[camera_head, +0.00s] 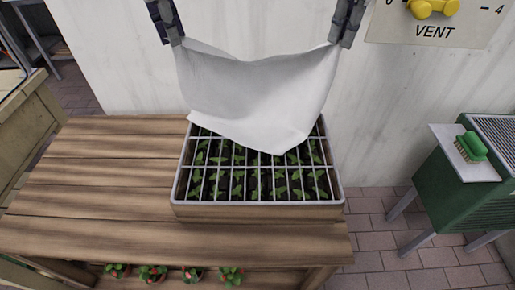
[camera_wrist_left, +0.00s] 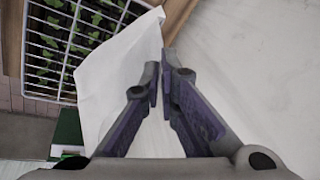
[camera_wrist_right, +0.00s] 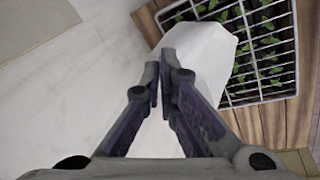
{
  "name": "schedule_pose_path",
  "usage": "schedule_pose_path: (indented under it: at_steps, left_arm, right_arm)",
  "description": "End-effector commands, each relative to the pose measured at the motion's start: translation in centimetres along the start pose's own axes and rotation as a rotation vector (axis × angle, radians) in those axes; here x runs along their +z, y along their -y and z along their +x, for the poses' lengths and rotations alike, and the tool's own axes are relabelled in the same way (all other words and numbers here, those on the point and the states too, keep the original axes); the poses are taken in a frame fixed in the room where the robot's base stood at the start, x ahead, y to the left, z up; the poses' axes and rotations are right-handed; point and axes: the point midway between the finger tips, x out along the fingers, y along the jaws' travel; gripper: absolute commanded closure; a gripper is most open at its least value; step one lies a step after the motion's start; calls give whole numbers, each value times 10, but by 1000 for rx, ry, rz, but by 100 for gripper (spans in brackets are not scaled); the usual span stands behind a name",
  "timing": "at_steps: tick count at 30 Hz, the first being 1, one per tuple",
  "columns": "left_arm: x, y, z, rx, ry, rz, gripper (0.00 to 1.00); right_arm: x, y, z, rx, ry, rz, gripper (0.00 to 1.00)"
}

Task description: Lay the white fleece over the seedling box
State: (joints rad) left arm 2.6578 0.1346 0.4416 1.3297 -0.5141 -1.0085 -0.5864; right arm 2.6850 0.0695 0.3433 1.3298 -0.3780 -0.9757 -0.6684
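The white fleece (camera_head: 255,95) hangs between my two grippers, sagging in the middle above the back part of the seedling box (camera_head: 258,211). Its lower edge covers the back of the box in the head view; the front rows of seedlings show. My left gripper (camera_head: 177,40) is shut on the fleece's left upper corner. My right gripper (camera_head: 338,42) is shut on its right upper corner. Both wrist views show the fleece hanging from the closed fingertips, in the left (camera_wrist_left: 110,88) and the right (camera_wrist_right: 203,60). The box has a white grid and stands on the bench.
The slatted wooden bench (camera_head: 95,185) is clear left of the box. Small potted plants (camera_head: 152,273) stand beneath it. At right, a green unit (camera_head: 445,185) carries a green brush (camera_head: 470,147). A wall with a VENT panel (camera_head: 440,25) stands behind.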

Motion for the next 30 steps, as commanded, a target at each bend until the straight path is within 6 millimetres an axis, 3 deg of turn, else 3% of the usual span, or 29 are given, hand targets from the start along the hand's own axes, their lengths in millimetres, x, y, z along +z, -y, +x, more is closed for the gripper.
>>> schedule_pose_path:
  at_steps: [25,30]
  left_arm:
    - [0,0,0,0,0,0,100]
    - [-6,11,2,-25,-15,-3,100]
  right_arm:
    - [0,0,0,0,0,0,100]
    - [-6,-11,2,24,-15,3,100]
